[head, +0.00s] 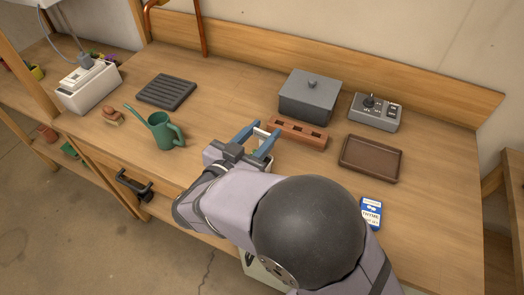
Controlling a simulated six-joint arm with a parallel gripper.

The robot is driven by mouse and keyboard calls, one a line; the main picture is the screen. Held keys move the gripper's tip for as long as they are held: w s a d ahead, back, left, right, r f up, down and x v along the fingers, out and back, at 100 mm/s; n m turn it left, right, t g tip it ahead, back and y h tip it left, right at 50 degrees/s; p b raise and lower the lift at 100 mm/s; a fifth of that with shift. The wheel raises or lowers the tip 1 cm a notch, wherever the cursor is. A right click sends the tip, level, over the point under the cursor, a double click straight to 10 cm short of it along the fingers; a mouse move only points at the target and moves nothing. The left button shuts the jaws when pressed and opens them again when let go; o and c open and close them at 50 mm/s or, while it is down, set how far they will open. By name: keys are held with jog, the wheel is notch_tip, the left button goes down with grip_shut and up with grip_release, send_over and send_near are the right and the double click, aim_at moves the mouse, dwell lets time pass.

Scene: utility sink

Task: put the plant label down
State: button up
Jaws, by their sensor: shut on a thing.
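My gripper (257,137) has two blue fingers and reaches over the middle of the bench. It is shut on the plant label (261,133), a small white piece that shows between the fingers. Most of the label is hidden by the fingers and the wrist. The fingertips are just left of a reddish-brown block with dark slots (297,136). I cannot tell whether the label touches the block or the bench top. A bit of green and white shows beside the wrist, too covered to make out.
Behind the block stands a grey lidded box (310,96), with a grey control box (375,112) to its right. A brown tray (370,159) and a thyme packet (371,213) lie right. A green watering can (165,131) and dark ribbed mat (166,91) are left. Bench between is clear.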

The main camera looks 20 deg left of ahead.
jog(key=shift+f, duration=3.05)
jog(key=shift+f, duration=0.15)
jog(key=o, duration=1)
jog(key=shift+s+a, duration=0.1)
jog(key=shift+s, duration=0.05)
jog(key=s+a+r+b, duration=0.1)
jog(key=s+r+b, duration=0.1)
jog(key=s, duration=0.9)
jog(key=shift+s, duration=0.25)
jog(key=shift+w+r, duration=0.1)
